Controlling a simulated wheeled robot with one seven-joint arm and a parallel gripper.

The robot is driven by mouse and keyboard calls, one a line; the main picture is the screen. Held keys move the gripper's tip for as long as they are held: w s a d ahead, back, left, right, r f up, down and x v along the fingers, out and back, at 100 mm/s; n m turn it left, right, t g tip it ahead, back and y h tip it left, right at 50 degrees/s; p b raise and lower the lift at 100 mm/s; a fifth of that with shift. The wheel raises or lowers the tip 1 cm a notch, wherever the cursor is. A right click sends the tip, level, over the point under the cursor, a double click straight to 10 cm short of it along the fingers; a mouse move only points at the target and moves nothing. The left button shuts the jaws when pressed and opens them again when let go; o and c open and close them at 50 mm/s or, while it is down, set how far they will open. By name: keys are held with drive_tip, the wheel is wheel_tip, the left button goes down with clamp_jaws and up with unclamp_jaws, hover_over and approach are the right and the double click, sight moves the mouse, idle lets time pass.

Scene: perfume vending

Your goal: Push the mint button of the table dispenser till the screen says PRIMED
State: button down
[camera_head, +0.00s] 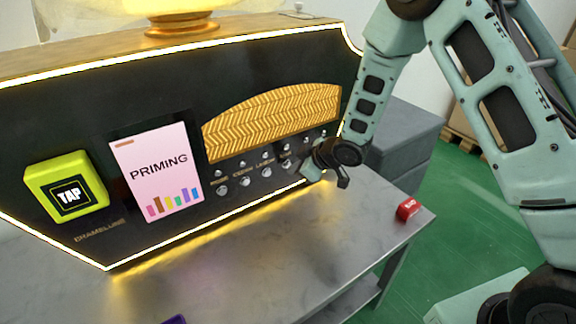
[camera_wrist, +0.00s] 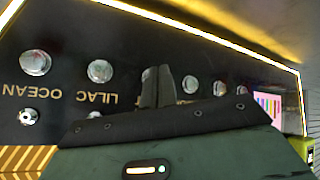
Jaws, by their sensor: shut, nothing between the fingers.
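The black dispenser (camera_head: 100,125) with a glowing edge stands on the grey table. Its pink screen (camera_head: 158,172) reads PRIMING above several coloured bars; the screen also shows in the wrist view (camera_wrist: 268,102). Round silver buttons (camera_head: 245,182) line the panel below a gold herringbone strip. My gripper (camera_head: 308,172) is at the right part of this row. In the wrist view, upside down, the shut fingertips (camera_wrist: 158,86) lie over the spot beside the LILAC button (camera_wrist: 100,71), with the OCEAN button (camera_wrist: 35,62) further left. The fingers hide the button there and its label; MINT is not readable.
A yellow-green TAP block (camera_head: 66,187) is mounted at the panel's left. A small red object (camera_head: 408,209) lies near the right edge of the table (camera_head: 270,250). A purple object (camera_head: 174,320) shows at the bottom edge. The tabletop before the dispenser is largely clear.

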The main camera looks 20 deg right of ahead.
drive_tip(key=shift+w+a, duration=0.15)
drive_tip(key=shift+w, duration=0.25)
idle(0.6)
drive_tip(key=shift+s+d, duration=0.25)
drive_tip(key=shift+s, duration=0.6)
drive_tip(key=shift+s+d+b, duration=0.15)
drive_tip(key=shift+s+d, duration=0.1)
drive_tip(key=shift+s, duration=0.55)
drive_tip(key=shift+s+d+b, duration=0.15)
drive_tip(key=shift+s+d, duration=0.15)
drive_tip(key=shift+s, duration=0.5)
drive_tip(key=shift+s+d+b, duration=0.15)
drive_tip(key=shift+s+d, duration=0.1)
drive_tip(key=shift+s, duration=0.55)
